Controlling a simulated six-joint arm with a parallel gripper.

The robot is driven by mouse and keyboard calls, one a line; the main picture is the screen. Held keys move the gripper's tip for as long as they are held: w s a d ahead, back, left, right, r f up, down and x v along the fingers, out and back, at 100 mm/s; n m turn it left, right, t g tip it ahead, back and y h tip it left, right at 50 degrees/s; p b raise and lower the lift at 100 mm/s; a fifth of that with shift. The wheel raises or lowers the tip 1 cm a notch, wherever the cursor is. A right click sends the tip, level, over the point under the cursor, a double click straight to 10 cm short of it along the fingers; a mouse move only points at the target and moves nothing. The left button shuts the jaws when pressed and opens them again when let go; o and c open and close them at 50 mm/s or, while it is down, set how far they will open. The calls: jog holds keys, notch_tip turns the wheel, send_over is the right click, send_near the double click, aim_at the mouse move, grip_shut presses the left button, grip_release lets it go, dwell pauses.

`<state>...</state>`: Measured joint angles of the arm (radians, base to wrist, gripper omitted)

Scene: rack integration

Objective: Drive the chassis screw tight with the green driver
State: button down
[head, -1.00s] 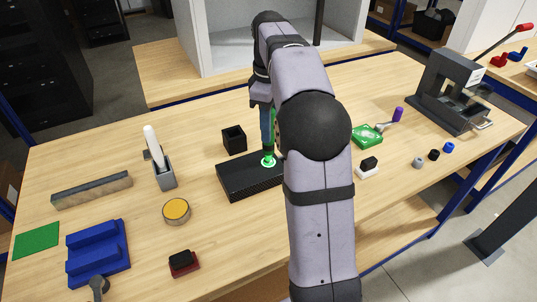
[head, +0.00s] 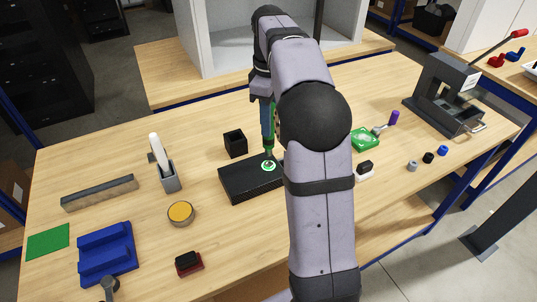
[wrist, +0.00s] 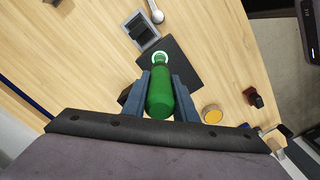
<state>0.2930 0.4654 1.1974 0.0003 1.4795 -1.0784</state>
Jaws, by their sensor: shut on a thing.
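The black chassis block (head: 236,184) lies flat on the wooden bench, with a bright green-white ring (head: 268,166) on its top near the right end. The ring also shows in the wrist view (wrist: 161,58). The green driver (wrist: 160,98) is held between the two fingers of my gripper (wrist: 161,82). In the head view the driver (head: 269,143) hangs about upright, its lower end just above or at the ring; contact cannot be told. The screw is too small to make out clearly. My arm hides the chassis's right end in the head view.
A black open box (head: 235,144) stands behind the chassis. A grey holder (head: 168,180) with a white-handled tool and a yellow-topped round tin (head: 181,213) are to the left. A green tray (head: 365,140) and a press (head: 447,100) are to the right. The bench front is partly clear.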

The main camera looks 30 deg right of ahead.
notch_tip(320, 180, up, 3)
jog(key=shift+f+p, duration=0.2)
jog(key=shift+p, duration=0.95)
